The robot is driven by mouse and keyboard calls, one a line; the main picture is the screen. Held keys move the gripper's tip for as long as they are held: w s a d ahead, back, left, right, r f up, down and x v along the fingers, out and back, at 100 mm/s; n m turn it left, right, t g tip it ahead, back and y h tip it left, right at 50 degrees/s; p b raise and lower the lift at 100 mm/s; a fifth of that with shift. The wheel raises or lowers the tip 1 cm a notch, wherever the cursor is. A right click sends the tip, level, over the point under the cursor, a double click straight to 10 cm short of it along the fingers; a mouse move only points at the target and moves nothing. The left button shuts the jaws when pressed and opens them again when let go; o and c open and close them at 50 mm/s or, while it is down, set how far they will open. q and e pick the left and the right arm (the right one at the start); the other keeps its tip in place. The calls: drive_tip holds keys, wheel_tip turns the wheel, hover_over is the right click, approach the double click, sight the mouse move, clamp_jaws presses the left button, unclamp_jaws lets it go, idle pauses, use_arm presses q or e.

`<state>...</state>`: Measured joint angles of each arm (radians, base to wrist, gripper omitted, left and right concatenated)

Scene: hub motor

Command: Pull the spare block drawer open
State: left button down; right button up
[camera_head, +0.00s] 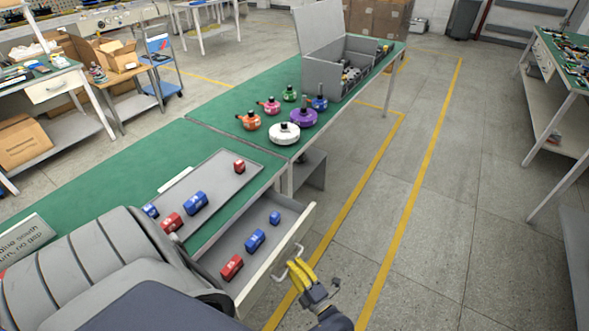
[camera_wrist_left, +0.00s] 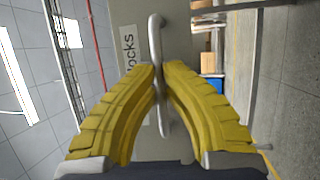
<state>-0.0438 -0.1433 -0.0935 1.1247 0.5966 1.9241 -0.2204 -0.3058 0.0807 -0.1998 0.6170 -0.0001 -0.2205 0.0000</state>
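The spare block drawer (camera_head: 269,272) under the near green bench is pulled out, with its inside and blocks in view. Its pale bar handle (camera_head: 287,262) is on the front panel; in the left wrist view the handle (camera_wrist_left: 156,38) runs between my fingers. My left gripper (camera_head: 297,268), with ribbed yellow fingers, is at the handle; its fingertips (camera_wrist_left: 161,70) close in from both sides of the bar. The front panel carries a label (camera_wrist_left: 129,46) ending in "locks". My right gripper is not in view.
Red and blue blocks (camera_head: 255,240) lie in the drawer. A grey tray (camera_head: 222,181) with more blocks is on the bench above. Hub motors (camera_head: 284,133) and an open grey box (camera_head: 322,78) stand farther back. The floor right of the drawer is clear.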

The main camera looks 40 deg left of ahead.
use_arm(q)
drive_tip(key=c, duration=1.5)
unclamp_jaws()
